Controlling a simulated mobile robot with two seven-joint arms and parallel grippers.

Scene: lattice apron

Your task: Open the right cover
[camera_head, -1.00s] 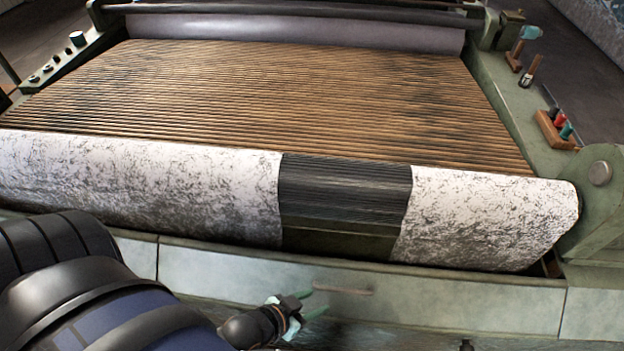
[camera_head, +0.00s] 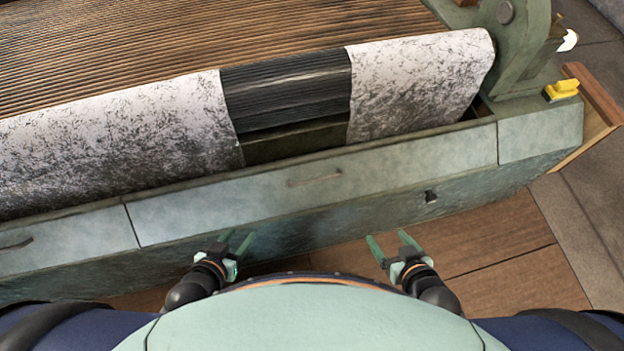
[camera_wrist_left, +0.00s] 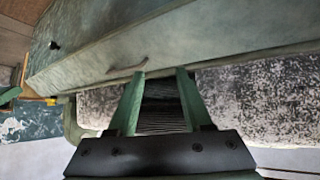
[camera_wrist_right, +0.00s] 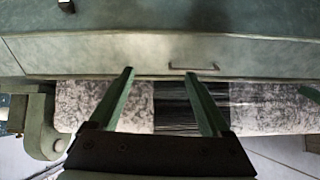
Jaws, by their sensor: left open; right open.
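The right cover (camera_head: 390,165) is a long pale green-grey panel along the machine's front edge, with a thin bar handle (camera_head: 313,178) near its middle. It looks closed. The handle also shows in the left wrist view (camera_wrist_left: 127,69) and in the right wrist view (camera_wrist_right: 194,66). My left gripper (camera_head: 236,241) is open and empty, in front of the machine, below and left of the handle. My right gripper (camera_head: 391,243) is open and empty, below and right of the handle. Neither gripper appears to touch the cover.
White mottled cloth (camera_head: 420,85) hangs over the ribbed bed (camera_head: 150,40). A dark knob (camera_head: 431,196) sits on the front face. A yellow object (camera_head: 562,89) stands at the right end. Wooden floor (camera_head: 500,240) is clear.

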